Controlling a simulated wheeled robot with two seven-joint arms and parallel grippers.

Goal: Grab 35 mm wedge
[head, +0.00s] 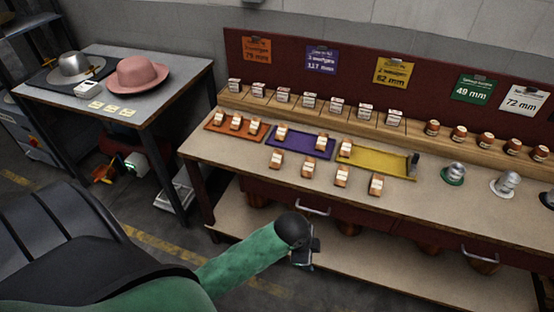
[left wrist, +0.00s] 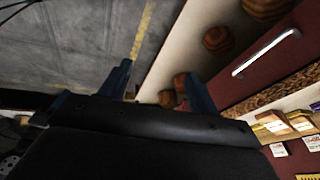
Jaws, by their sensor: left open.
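Several small wooden wedges with white labels stand on the workbench. The label sizes are too small to read, so I cannot tell which is 35 mm. Loose ones stand along the front, from a left one (head: 276,157) to a right one (head: 376,184). The orange tray (head: 211,122) holds three, the purple tray (head: 299,143) two, and the yellow tray (head: 385,163) one at its left end. My left gripper (head: 306,252) is in front of and below the bench top, apart from the wedges. In the left wrist view it is open and empty (left wrist: 158,75). My right gripper is not in view.
A back ledge (head: 340,116) carries more labelled blocks and several round brown pieces. Silvery pieces (head: 453,172) stand at the bench's right. Below are drawer handles (head: 312,208) and a lower shelf (head: 400,262). A side table holds a pink hat (head: 138,76) and a grey hat (head: 76,67).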

